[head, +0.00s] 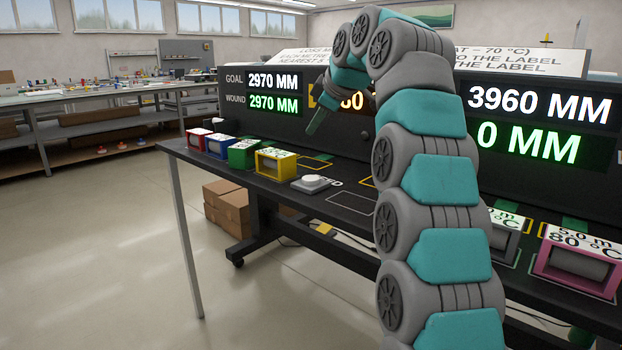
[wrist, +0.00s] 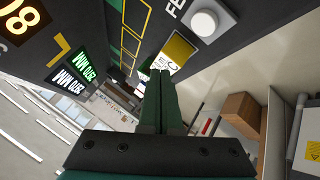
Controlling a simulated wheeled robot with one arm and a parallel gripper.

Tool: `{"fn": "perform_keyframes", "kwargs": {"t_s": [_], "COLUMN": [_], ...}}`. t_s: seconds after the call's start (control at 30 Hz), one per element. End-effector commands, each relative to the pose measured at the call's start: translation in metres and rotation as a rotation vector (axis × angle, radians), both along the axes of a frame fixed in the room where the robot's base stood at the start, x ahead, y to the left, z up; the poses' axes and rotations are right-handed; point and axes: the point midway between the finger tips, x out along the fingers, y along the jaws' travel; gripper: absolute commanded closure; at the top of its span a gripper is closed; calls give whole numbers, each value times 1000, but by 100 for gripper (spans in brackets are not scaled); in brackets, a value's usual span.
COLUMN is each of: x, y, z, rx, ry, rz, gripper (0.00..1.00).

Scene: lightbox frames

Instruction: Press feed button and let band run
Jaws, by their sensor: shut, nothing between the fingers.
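The feed button (head: 312,182) is a round white knob on a pale plate, set on the black bench. It also shows in the wrist view (wrist: 205,23), beside lettering that starts "FE". My gripper (head: 316,127) is above and behind the button, tilted down, apart from it. In the wrist view its two green fingers (wrist: 160,73) are together and empty. The left display (head: 273,91) reads goal 2970 MM and wound 2970 MM. The right display (head: 540,122) reads 3960 MM and 0 MM. A middle display is mostly hidden by my arm.
Red (head: 199,139), blue (head: 219,145), green (head: 242,153) and yellow (head: 275,163) spool boxes stand left of the button. A grey box (head: 500,235) and a pink box (head: 577,262) stand at the right. Brown cartons (head: 228,205) lie under the bench.

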Motion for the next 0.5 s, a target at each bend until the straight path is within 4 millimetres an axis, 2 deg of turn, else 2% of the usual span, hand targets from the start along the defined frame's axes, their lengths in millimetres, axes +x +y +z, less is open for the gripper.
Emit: {"fn": "perform_keyframes", "kwargs": {"t_s": [0.37,0.5], "x": [-2,-1], "y": [0,0], "z": [-18,-45], "rx": [-2,-1], "ry": [4,4], "rz": [2,0], "gripper": [100,100]}}
